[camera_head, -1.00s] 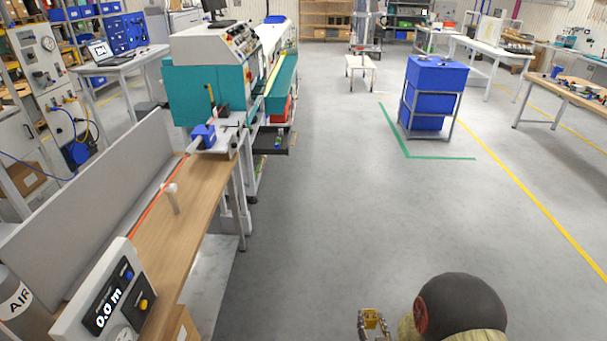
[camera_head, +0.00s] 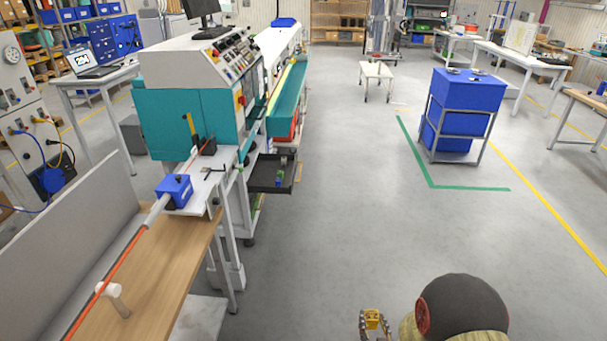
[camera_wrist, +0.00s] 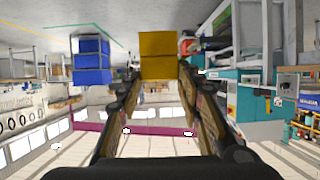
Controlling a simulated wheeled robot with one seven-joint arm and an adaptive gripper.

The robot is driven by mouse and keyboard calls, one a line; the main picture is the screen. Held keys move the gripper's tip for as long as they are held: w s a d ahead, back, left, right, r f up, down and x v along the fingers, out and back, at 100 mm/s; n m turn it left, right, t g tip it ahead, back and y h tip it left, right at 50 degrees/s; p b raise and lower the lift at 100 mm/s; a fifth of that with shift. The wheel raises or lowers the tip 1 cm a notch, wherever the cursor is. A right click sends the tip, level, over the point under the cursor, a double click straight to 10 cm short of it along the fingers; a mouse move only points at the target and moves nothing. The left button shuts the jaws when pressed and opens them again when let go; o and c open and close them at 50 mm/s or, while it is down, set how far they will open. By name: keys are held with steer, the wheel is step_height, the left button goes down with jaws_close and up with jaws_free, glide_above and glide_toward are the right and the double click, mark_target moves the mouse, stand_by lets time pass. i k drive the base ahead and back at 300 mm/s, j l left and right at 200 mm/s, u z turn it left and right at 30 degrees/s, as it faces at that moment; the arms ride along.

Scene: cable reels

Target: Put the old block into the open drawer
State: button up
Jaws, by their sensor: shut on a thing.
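A yellow-gold block (camera_head: 372,318) is between the fingers of my gripper (camera_head: 373,329), low in the head view. In the wrist view the block (camera_wrist: 158,45) sits at the tips of my gripper (camera_wrist: 159,72), with a finger on each side, and the gripper is shut on it. The open drawer (camera_head: 262,184) is a dark shallow tray sticking out from the side of the teal machine, ahead and to the left. A small green and blue thing lies in it. My gripper is well apart from the drawer, with open floor between them.
The teal and white machine (camera_head: 180,105) stands at the left, with a wooden bench (camera_head: 165,270) before it. A small white table (camera_head: 377,72) is farther back. The aisle floor is clear.

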mark_target(273, 182)
steer(key=i+u, duration=0.2)
steer(key=i, duration=0.4)
steer(key=i+u, duration=0.2)
steer(key=i, duration=0.4)
steer(key=i+l+u, duration=0.2)
steer(key=i, duration=0.4)
steer(key=i+j, duration=0.15)
steer(key=i, duration=0.4)
steer(key=i+j+z, duration=0.1)
steer(key=i, duration=0.45)
steer(key=i+j, duration=0.15)
steer(key=i, duration=0.4)
steer(key=z, duration=0.5)
steer(key=i+j, duration=0.05)
